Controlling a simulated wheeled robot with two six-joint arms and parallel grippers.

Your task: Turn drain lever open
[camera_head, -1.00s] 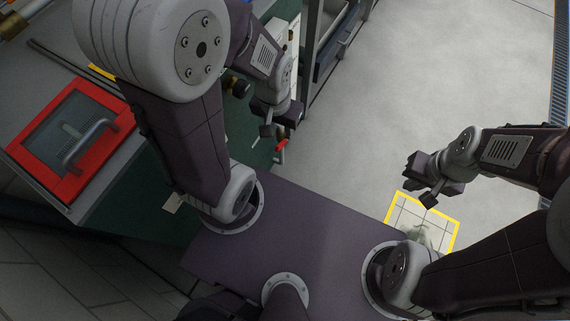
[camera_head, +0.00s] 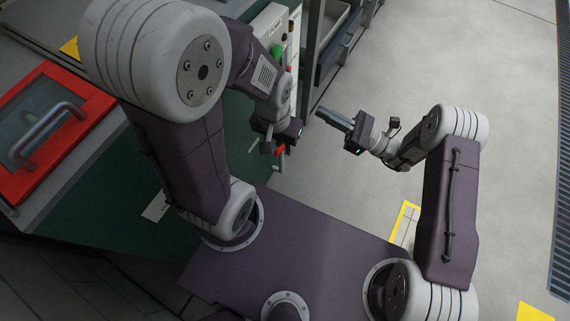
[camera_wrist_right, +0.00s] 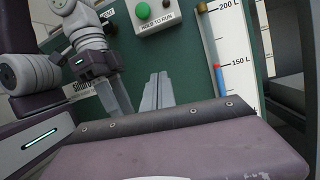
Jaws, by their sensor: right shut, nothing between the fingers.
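The drain lever (camera_head: 280,150) is a small red handle with a grey pipe end below it, on the green cabinet's side, in the head view. My left gripper (camera_head: 268,147) points down close beside the lever; I cannot tell whether they touch or how far apart its fingers are. The left gripper also shows in the right wrist view (camera_wrist_right: 114,97), in front of the green panel. My right gripper (camera_head: 330,117) is shut and empty, to the right of the lever and clear of it. Its fingers (camera_wrist_right: 157,90) point at the panel in the right wrist view.
A control box with a green button (camera_wrist_right: 143,11) is on the green panel (camera_wrist_right: 180,65). A level scale (camera_wrist_right: 235,55) with a red marker stands right of it. A red-framed hatch (camera_head: 45,130) tops the cabinet. Grey floor (camera_head: 460,80) is open at the right.

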